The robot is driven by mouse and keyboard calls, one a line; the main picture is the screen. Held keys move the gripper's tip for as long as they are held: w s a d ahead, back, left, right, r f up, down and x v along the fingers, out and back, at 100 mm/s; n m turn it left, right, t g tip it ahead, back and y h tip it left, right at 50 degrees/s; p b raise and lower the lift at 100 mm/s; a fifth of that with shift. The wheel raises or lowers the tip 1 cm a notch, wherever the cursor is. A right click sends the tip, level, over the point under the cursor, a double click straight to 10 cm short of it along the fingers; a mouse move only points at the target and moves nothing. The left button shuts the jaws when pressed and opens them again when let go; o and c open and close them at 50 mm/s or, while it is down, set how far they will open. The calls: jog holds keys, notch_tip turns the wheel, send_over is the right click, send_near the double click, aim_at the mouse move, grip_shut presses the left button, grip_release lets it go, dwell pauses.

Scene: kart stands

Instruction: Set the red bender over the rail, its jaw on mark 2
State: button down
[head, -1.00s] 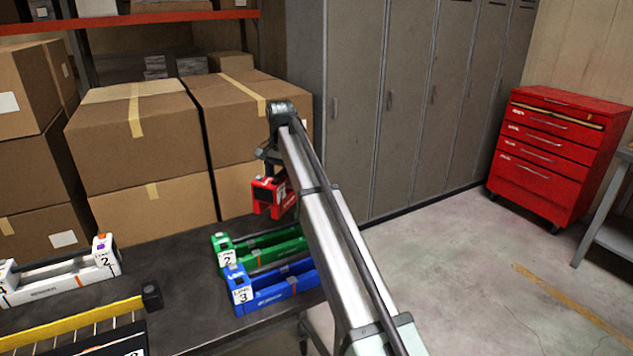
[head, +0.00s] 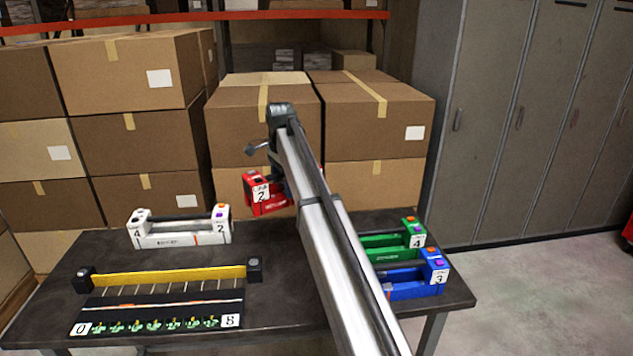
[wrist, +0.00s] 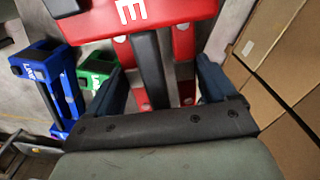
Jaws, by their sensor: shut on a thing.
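My gripper (wrist: 165,90) is shut on the red bender (head: 262,196), which hangs in the air above the back of the dark table. In the wrist view the red bender (wrist: 166,18) fills the top middle, with its dark bar between my fingers. In the head view its near end shows a label reading 2, and my arm hides the rest of it. The yellow rail (head: 170,276) lies at the table's front left between two black end blocks. A scale strip with end labels 0 and 8 (head: 160,312) runs in front of it. The red bender is apart from the rail.
A white bender (head: 180,240) stands behind the rail. A green bender (head: 400,242) and a blue bender (head: 415,288) stand at the table's right, partly behind my arm. Cardboard boxes (head: 262,120) are stacked behind the table (head: 285,290).

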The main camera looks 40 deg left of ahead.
jog(key=s+a, duration=0.8)
jog(key=s, duration=0.1)
jog(key=m, duration=0.5)
send_over(135, 274)
notch_tip(135, 274, down, 6)
jog(key=shift+w+a+f, duration=0.1)
jog(key=shift+f, duration=4.1)
jog(key=shift+c, duration=0.3)
grip_release()
jog(key=shift+o, duration=0.3)
jog(key=shift+f, duration=0.1)
